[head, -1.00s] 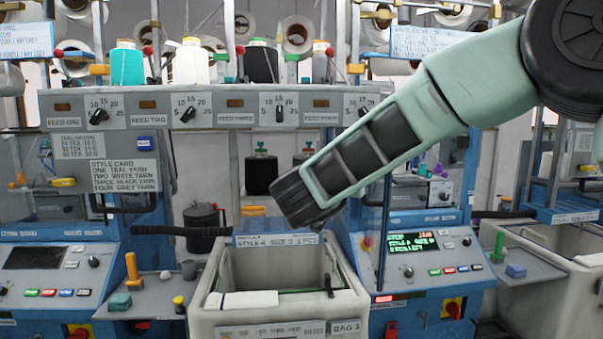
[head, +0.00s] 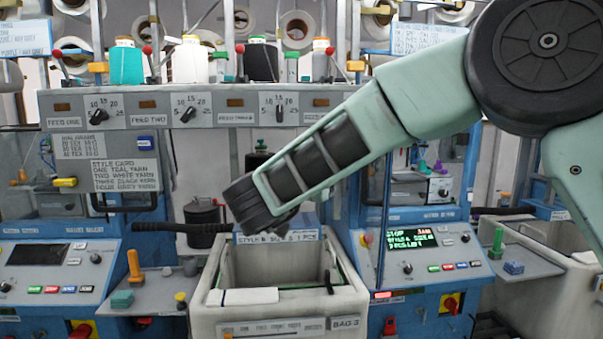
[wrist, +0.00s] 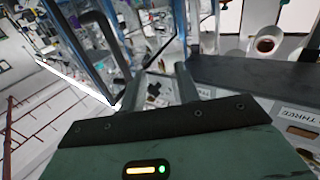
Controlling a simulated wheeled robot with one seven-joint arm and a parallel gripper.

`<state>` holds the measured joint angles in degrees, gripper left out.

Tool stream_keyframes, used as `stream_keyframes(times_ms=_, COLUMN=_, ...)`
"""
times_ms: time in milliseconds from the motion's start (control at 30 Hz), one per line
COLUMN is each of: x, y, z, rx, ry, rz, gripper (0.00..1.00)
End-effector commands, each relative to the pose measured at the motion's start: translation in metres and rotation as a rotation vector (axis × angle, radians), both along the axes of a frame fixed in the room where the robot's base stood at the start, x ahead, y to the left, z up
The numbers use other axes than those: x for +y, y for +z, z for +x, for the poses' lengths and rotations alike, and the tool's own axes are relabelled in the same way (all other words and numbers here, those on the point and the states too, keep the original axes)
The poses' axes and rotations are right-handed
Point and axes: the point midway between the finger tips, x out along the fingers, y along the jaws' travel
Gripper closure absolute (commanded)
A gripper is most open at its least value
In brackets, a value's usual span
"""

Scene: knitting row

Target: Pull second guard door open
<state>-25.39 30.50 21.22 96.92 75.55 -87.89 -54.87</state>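The second guard door (head: 428,165) is the clear, blue-framed panel on the right machine in the head view. My forearm covers its left part, and I cannot tell there whether it is ajar. In the wrist view a dark bent handle (wrist: 103,32) runs beside blue frame posts, left of my fingers. My gripper (wrist: 158,82) shows two grey-green fingers spread apart with nothing seen between them. The handle's lower end appears close to the left finger; I cannot tell if they touch. In the head view my wrist hides the fingers.
A grey bin (head: 300,299) stands between the machines, below my wrist. The left machine's guard door has a black handle (head: 124,205). A black bar (head: 180,228) juts toward the bin. The feed panel with dials (head: 215,108) spans above.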

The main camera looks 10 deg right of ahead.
Motion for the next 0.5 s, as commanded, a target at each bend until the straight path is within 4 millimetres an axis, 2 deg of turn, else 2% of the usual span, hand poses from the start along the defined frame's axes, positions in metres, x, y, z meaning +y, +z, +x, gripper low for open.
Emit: stream_keyframes(times_ms=500, x=0.034, y=0.000, z=-0.004, rx=0.001, ry=0.000, rz=0.001, gripper=0.68)
